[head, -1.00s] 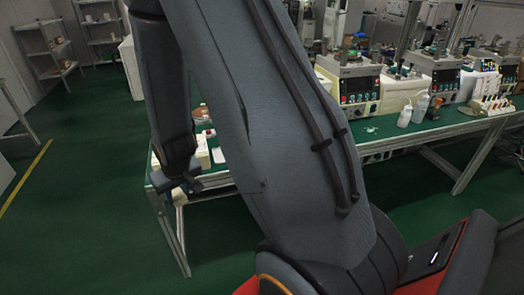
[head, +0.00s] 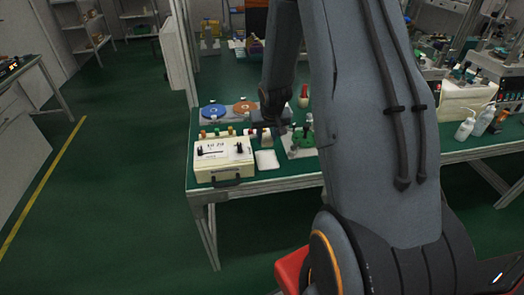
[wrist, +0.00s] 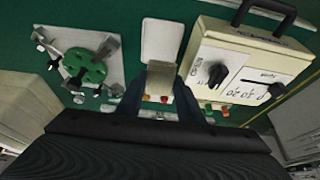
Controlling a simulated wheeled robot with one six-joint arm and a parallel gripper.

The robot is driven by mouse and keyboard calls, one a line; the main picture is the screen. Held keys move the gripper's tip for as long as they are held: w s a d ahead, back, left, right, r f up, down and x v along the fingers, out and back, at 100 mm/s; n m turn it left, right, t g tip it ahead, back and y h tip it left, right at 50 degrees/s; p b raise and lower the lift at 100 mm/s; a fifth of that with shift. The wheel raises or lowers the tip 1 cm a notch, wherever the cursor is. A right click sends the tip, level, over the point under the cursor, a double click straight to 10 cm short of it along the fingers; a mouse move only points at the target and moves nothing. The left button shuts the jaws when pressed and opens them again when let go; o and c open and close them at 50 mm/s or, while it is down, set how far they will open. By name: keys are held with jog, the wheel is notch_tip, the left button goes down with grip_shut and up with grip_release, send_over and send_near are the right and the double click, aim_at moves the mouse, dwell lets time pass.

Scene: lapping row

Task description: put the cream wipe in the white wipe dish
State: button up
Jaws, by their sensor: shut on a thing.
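My gripper (wrist: 160,92) is shut on the cream wipe (wrist: 160,78), a small beige piece between its dark fingers in the wrist view. The white wipe dish (wrist: 162,36) is a flat, pale rectangle just above the wipe in that picture. In the head view the white wipe dish (head: 267,160) lies near the front edge of the green table, and my gripper (head: 273,127) is over the table just behind it. I cannot tell the wipe's exact height above the table.
A cream meter box (head: 224,158) with a black handle stands left of the dish. A metal plate with a green part (head: 302,137) is to its right. Blue (head: 213,111) and orange discs lie behind. White bottles (head: 465,128) stand farther right.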

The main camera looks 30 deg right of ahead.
jog(key=shift+w+d+f, duration=0.2)
jog(key=shift+w+d, duration=0.05)
notch_tip(320, 180, down, 5)
jog(key=b, duration=0.5)
jog(key=shift+r, duration=0.1)
jog(key=shift+f, duration=2.35)
jog(key=shift+f, duration=0.1)
jog(key=o, duration=0.7)
